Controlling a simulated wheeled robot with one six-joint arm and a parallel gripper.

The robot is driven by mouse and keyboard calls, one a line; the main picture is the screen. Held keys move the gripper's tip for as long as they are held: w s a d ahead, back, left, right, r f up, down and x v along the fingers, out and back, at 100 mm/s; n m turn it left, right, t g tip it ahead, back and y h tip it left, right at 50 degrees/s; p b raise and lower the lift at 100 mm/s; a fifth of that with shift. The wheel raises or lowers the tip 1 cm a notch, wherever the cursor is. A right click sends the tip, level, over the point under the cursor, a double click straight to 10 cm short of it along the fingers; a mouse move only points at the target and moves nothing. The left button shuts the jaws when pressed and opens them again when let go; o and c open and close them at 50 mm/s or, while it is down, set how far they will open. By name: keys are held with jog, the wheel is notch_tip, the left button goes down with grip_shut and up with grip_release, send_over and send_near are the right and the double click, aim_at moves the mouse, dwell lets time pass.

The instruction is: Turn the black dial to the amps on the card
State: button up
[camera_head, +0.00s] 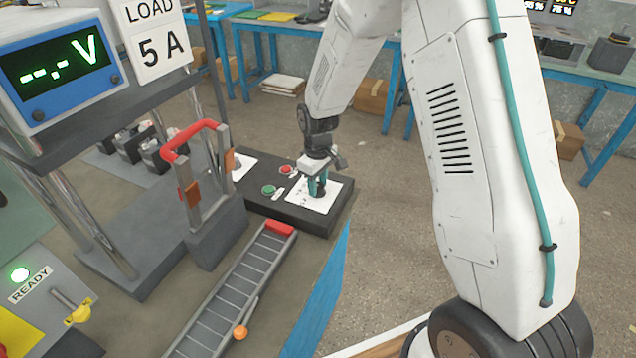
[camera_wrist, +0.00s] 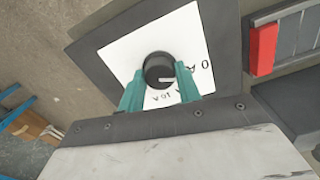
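The card (camera_head: 150,35) reads "LOAD 5A" and hangs at the upper left in the head view. The black dial (camera_wrist: 158,70) sits on a white scale plate (camera_wrist: 128,52). The plate also shows in the head view (camera_head: 325,203). A "0" is printed right of the dial and "10 A" below it; my finger hides part of the scale. A short white line on the dial points roughly right. My gripper (camera_wrist: 160,78), also in the head view (camera_head: 317,188), has its teal fingers on either side of the dial. I cannot tell whether they press on it.
A green button (camera_head: 269,190) and a red button (camera_head: 286,170) sit close to the dial on the dark box. A red-handled lever (camera_head: 193,140), a slotted rail (camera_head: 232,290) and a meter reading "--.- V" (camera_head: 58,65) stand left. A green READY lamp (camera_head: 20,273) is lit.

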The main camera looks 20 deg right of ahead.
aim_at(318, 185)
jog(key=shift+m, duration=0.3)
jog(key=m, duration=0.4)
jog(key=shift+m, duration=2.1)
jog(key=o, duration=1)
notch_tip(318, 185, up, 8)
jog(key=shift+f, duration=0.1)
